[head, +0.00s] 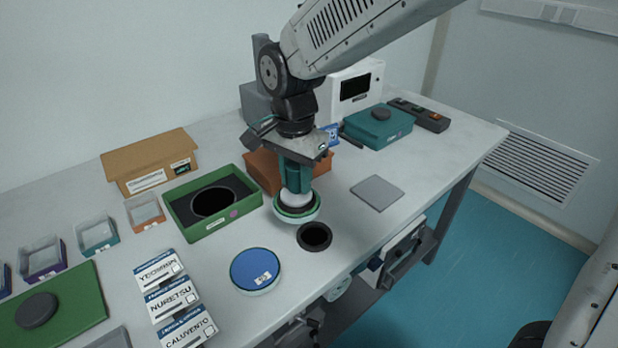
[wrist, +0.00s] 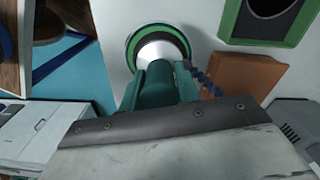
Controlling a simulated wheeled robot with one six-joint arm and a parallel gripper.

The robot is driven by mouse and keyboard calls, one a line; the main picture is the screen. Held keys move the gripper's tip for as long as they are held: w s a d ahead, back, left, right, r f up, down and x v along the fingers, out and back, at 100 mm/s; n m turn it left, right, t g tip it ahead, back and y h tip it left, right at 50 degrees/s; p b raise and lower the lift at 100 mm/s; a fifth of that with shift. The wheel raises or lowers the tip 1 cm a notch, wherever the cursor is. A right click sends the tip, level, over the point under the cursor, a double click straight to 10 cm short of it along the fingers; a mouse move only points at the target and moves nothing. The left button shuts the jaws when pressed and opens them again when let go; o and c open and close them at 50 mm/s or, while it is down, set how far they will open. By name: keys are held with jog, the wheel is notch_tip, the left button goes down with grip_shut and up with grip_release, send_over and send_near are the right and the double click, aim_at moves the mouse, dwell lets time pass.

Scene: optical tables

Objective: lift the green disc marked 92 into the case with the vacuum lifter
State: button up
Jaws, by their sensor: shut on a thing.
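My gripper (head: 297,160) points down and is shut on the teal handle of the vacuum lifter (head: 296,183). The lifter's white and black foot is over the green disc (head: 283,213), which has a pale lower edge. In the wrist view the lifter (wrist: 160,85) covers the disc's middle, and its green rim (wrist: 131,48) shows around the foot. The mark on the disc is hidden. I cannot tell whether the disc touches the table. The open green case (head: 247,205), with a round dark recess, is just left of the disc.
A blue disc (head: 255,270) and a black ring (head: 314,236) lie in front on the table (head: 350,225). An orange-brown box (head: 262,170) stands behind the lifter. Name cards (head: 172,298), small trays and a green lid (head: 75,305) are left. A grey plate (head: 377,192) is right.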

jog(key=w+a, duration=0.5)
jog(key=a, duration=0.5)
jog(key=w+a, duration=0.5)
jog(key=a, duration=0.5)
dwell(0.5)
jog(key=shift+a, duration=0.1)
dwell(0.9)
jog(key=shift+f, duration=2.85)
jog(key=shift+f, duration=0.35)
jog(key=o, duration=1.2)
